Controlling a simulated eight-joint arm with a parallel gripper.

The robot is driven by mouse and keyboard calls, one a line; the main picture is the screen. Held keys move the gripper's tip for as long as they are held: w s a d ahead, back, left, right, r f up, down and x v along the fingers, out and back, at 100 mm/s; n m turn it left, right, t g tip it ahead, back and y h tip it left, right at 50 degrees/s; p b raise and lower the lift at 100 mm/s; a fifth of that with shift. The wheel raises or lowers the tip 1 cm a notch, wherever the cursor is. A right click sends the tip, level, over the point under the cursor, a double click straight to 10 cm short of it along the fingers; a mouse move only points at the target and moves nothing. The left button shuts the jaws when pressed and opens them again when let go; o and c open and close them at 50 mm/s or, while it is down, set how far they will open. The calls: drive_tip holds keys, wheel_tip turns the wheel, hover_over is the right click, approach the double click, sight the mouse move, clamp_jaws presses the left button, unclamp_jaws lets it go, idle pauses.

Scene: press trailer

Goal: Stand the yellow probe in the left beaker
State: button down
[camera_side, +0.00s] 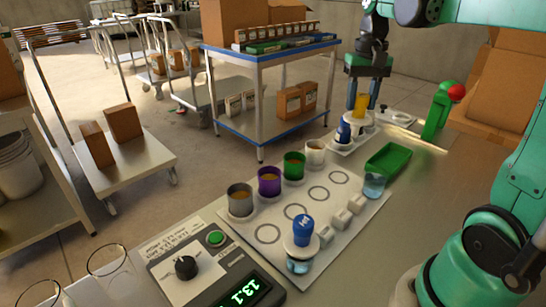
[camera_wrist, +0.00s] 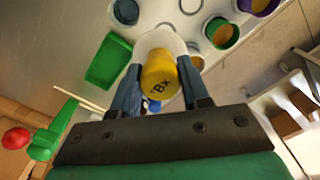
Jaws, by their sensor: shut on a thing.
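My gripper (camera_side: 359,103) is shut on the yellow probe (camera_side: 361,101), whose top is yellow. In the wrist view the fingers (camera_wrist: 160,92) flank the marked yellow top (camera_wrist: 158,78). It is over the white holder (camera_side: 342,147) at the back; its lower end is hidden, and I cannot tell whether it is clear of the holder. Another blue-topped probe (camera_side: 343,131) stands beside it. One clear beaker (camera_side: 299,267) stands front left with a blue-topped piece (camera_side: 303,228) and white collar over it. Another clear beaker (camera_side: 375,186) with bluish liquid stands farther right, open.
Grey, purple, green and white cups (camera_side: 269,182) line the white board's (camera_side: 262,212) far edge. Small white blocks (camera_side: 341,218) lie between the beakers. A green tray (camera_side: 388,160) and a green post with a red ball (camera_side: 440,108) stand right. A control box (camera_side: 204,268) is front left.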

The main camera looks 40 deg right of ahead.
drive_tip(key=s+d+f+m, duration=0.1)
drive_tip(key=s+d+f, duration=0.1)
drive_tip(key=s+f, duration=0.4)
drive_tip(key=shift+f, duration=1.95)
drive_tip(key=shift+f, duration=0.6)
drive_tip(key=c, duration=0.7)
unclamp_jaws()
wheel_tip(320, 180, up, 11)
drive_tip(key=shift+r, duration=0.1)
wheel_tip(320, 180, up, 9)
idle(0.7)
